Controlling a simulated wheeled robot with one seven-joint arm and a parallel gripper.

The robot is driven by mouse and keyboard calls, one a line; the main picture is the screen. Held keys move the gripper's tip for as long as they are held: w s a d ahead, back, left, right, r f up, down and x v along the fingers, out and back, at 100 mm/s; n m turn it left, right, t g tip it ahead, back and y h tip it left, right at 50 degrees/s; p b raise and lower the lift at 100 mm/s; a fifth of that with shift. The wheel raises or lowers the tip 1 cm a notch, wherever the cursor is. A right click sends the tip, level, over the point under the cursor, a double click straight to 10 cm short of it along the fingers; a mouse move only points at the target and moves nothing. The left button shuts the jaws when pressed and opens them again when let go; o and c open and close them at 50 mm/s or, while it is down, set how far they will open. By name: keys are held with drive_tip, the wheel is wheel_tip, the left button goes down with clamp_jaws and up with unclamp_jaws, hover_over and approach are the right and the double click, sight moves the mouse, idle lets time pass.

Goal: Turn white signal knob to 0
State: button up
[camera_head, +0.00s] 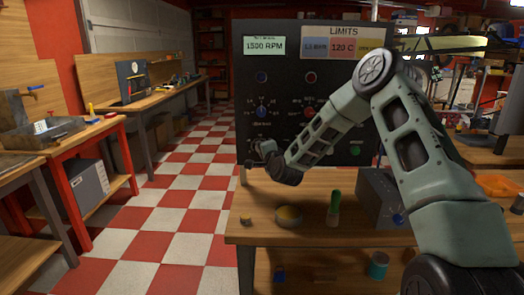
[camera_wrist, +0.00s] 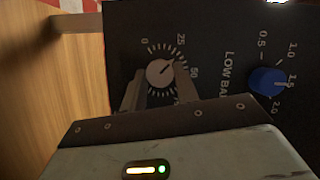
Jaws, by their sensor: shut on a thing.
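The white signal knob (camera_wrist: 159,73) sits on the black panel in the wrist view, inside a printed dial marked 0, 25 and 50. Its small pointer line looks aimed to the upper right, roughly toward the 25 mark. My gripper (camera_wrist: 160,84) has one finger on each side of the knob and is shut on it. In the head view my gripper (camera_head: 264,152) is at the lower left of the black panel (camera_head: 285,45), and the white knob is hard to make out there.
A blue knob (camera_wrist: 267,82) with marks from 0.5 to 2.0 is to the right in the wrist view. Below the panel, a wooden table (camera_head: 310,222) holds a yellow-topped round piece (camera_head: 289,215), a green-handled item (camera_head: 334,205) and a dark box (camera_head: 378,200).

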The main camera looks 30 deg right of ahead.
drive_tip(key=shift+w+a+r+n+g+h+p, duration=0.1)
drive_tip(key=shift+n+g+h+p, duration=0.7)
drive_tip(key=shift+n, duration=0.95)
drive_tip(key=shift+a+r+n+g+h+p, duration=0.15)
drive_tip(key=shift+n+g+h+p, duration=0.25)
drive_tip(key=shift+n+g+p, duration=1.05)
drive_tip(key=shift+w+a+n+g+h+p, duration=0.1)
drive_tip(key=shift+n+g+h+p, duration=0.4)
drive_tip(key=shift+n, duration=1.6)
drive_tip(key=o, duration=1)
drive_tip(key=shift+c, duration=0.2)
drive_tip(key=b+v, duration=0.1)
drive_tip(key=v, duration=1.6)
drive_tip(key=shift+s+a+f+b, duration=0.2)
drive_tip(key=shift+s+b, duration=0.05)
drive_tip(key=shift+b, duration=0.15)
